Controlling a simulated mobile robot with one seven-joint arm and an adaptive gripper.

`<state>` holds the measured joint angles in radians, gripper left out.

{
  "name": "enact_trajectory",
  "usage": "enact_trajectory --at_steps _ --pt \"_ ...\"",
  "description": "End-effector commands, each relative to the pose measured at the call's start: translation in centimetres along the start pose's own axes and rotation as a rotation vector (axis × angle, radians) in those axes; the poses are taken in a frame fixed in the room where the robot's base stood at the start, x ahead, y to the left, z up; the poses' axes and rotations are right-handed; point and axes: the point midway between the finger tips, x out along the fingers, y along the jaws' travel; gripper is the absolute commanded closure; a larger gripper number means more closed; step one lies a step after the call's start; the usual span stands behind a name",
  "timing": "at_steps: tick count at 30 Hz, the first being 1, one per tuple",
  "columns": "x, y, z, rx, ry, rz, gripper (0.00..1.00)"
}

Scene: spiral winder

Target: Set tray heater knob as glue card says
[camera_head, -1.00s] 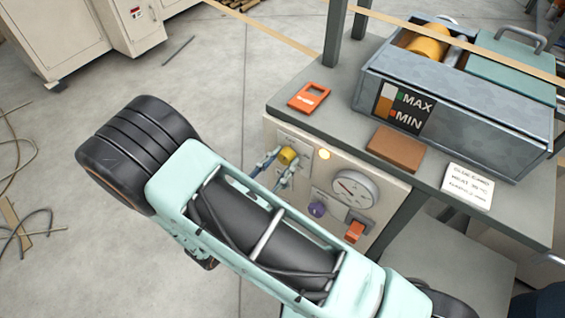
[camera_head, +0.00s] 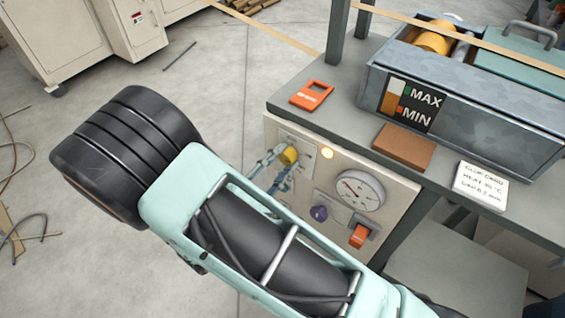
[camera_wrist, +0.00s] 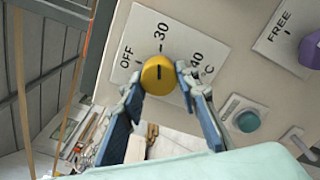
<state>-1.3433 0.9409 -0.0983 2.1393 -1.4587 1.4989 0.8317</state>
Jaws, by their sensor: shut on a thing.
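The yellow tray heater knob (camera_wrist: 158,76) sits on a white dial plate (camera_wrist: 140,32) marked OFF, 30 and 40 °C. Its dark line points up, roughly at the 30 mark. My gripper (camera_wrist: 160,84) is shut on the knob, one finger on each side. In the head view the knob (camera_head: 289,155) shows on the front panel with my gripper (camera_head: 280,168) at it; the dial marks are too small to read there. The white glue card (camera_head: 481,186) lies on the bench; its small print looks like HEAT 35 °C and a gap line.
A purple knob (camera_head: 319,213), a round gauge (camera_head: 359,190), an orange switch (camera_head: 360,236) and a lit amber lamp (camera_head: 327,153) share the panel. The wrist view also shows a teal button (camera_wrist: 247,120). The glue tray (camera_head: 467,104) and a brown block (camera_head: 404,147) stand on the bench above.

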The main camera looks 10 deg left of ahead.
Motion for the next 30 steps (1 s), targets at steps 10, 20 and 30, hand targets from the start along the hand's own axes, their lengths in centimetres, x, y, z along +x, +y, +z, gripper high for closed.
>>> enact_trajectory --at_steps 10,20,30 --pt "-0.03 -0.01 0.03 0.057 0.000 -0.001 0.95" --pt "-0.04 -0.01 0.04 0.057 0.000 -0.001 0.95" --pt "-0.02 0.01 0.02 0.056 0.000 0.000 0.53"
